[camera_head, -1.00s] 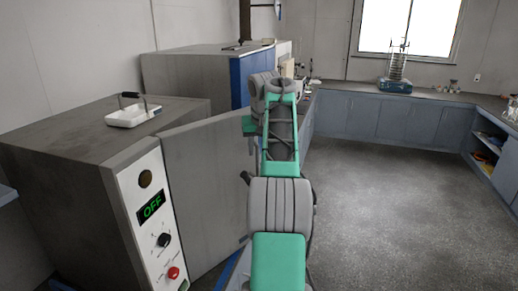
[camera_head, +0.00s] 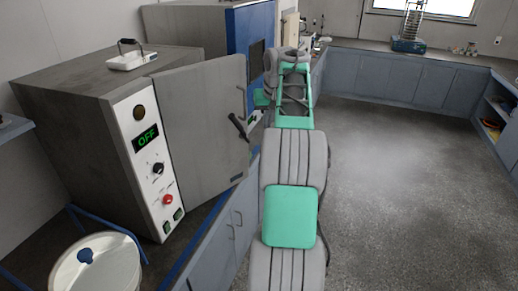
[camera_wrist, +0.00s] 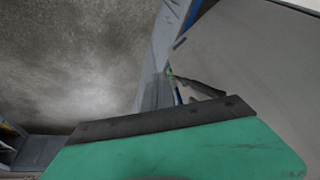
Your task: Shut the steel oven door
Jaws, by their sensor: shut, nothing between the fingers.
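The steel oven (camera_head: 75,85) stands at the left in the head view, with its white control panel (camera_head: 152,160) reading OFF. Its grey door (camera_head: 198,125) stands wide open, swung out to the right. A black handle (camera_head: 238,127) is near the door's free edge. In the wrist view the door (camera_wrist: 265,65) fills the upper right, with the dark handle (camera_wrist: 200,87) beyond my gripper. My gripper (camera_wrist: 165,120) shows there as a green body with a dark edge. It is shut and empty. In the head view it is mostly hidden by my arm, close to the door's free edge.
A white tray (camera_head: 132,60) sits on the oven. A pale round container (camera_head: 95,268) is at the lower left. A blue-fronted cabinet (camera_head: 255,35) stands behind the door. Blue cupboards (camera_head: 395,85) line the back. The floor (camera_head: 400,190) at right is clear.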

